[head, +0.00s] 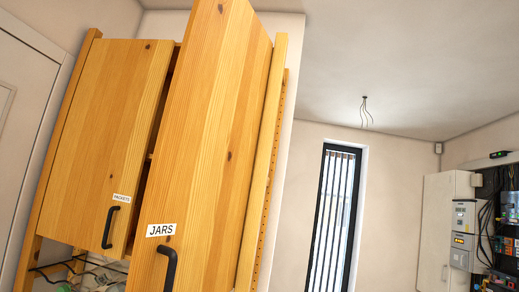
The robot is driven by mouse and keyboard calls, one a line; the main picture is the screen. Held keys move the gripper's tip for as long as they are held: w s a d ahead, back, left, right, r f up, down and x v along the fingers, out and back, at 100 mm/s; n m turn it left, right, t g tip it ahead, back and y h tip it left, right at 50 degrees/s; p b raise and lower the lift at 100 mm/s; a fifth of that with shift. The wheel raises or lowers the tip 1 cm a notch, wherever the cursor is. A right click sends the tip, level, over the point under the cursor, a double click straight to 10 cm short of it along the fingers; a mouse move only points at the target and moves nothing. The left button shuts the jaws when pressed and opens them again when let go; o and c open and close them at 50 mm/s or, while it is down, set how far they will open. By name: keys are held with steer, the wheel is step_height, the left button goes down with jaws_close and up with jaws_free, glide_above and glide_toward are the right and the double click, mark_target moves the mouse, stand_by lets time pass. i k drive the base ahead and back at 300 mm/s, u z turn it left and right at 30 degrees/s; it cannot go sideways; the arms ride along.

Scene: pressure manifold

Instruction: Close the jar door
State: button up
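The jar door (203,130) is a tall pine cabinet door with a white label reading JARS (161,230). It stands ajar, swung out toward me, with a dark gap along its left edge. Its black handle (168,262) is low on the left side of the door and runs off the bottom of the picture. My gripper is not in view in the head view, so nothing shows whether it touches the door.
A second pine door (105,130) with a small label and black handle (111,227) is to the left. Below it are a dark wire rack and indistinct items (95,270). A barred window (333,220) and an electrical panel (480,235) are at the right.

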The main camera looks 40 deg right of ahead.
mark_target(187, 238)
steer(key=z, duration=0.05)
steer(key=k, duration=0.2)
steer(key=z, duration=0.75)
steer(key=i, duration=1)
steer(key=u, duration=0.1)
